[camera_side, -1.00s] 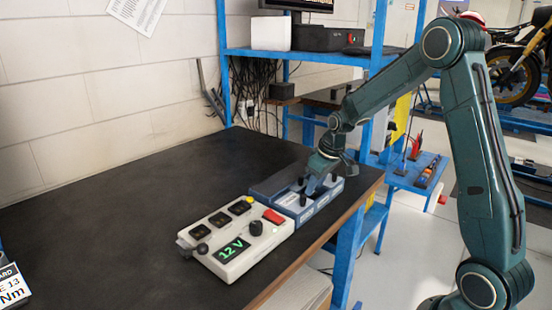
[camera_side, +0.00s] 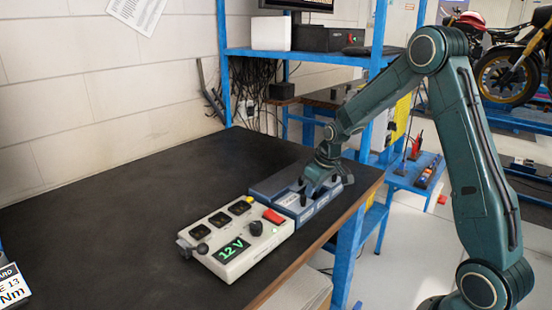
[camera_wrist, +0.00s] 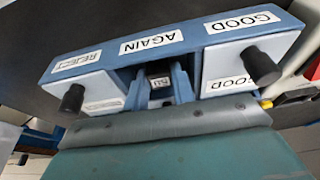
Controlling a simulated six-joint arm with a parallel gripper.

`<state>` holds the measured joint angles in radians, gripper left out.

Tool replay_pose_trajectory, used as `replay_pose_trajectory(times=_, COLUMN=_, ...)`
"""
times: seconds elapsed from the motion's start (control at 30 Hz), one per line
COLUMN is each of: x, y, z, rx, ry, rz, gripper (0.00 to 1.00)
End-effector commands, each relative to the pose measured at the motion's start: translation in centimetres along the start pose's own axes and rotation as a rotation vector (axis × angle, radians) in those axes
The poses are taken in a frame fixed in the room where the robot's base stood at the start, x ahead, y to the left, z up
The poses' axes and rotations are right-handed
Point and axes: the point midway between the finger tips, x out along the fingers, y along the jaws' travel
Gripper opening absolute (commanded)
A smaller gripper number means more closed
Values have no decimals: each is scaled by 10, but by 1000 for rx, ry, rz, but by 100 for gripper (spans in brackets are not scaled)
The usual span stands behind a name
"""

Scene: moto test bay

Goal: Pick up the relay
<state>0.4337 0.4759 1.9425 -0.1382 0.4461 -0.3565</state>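The blue sorting tray (camera_side: 268,188) sits at the table's right edge and also fills the wrist view (camera_wrist: 100,60), labelled GOOD, AGAIN and REJECT. Two compartments have white lids with black knobs; the middle AGAIN one is open. The relay (camera_wrist: 160,82), a small dark block with a white label, is down in that open compartment. My gripper (camera_wrist: 158,88) reaches in with one blue finger on each side of the relay. The fingers look apart, with dark gaps beside the relay. In the side view my gripper (camera_side: 318,187) hides the relay.
A white tester (camera_side: 240,236) with a green 12 V display, sockets, a black knob and a red switch stands against the tray's left end. A blue shelf (camera_side: 310,57) stands behind.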

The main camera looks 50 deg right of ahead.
Motion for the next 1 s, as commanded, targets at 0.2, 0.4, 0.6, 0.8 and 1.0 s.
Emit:
replay_pose_trajectory(times=0.2, x=0, y=0, z=0, rx=0, ry=1, rz=0, gripper=3)
replay_pose_trajectory(times=0.4, x=-2, y=0, z=-1, rx=0, ry=1, rz=0, gripper=3)
replay_pose_trajectory(times=0.6, x=-15, y=0, z=-6, rx=0, ry=4, rz=1, gripper=3)
replay_pose_trajectory(times=0.8, x=-42, y=0, z=-14, rx=0, ry=5, rz=2, gripper=3)
replay_pose_trajectory(times=1.0, x=-81, y=0, z=-26, rx=-1, ry=6, rz=2, gripper=3)
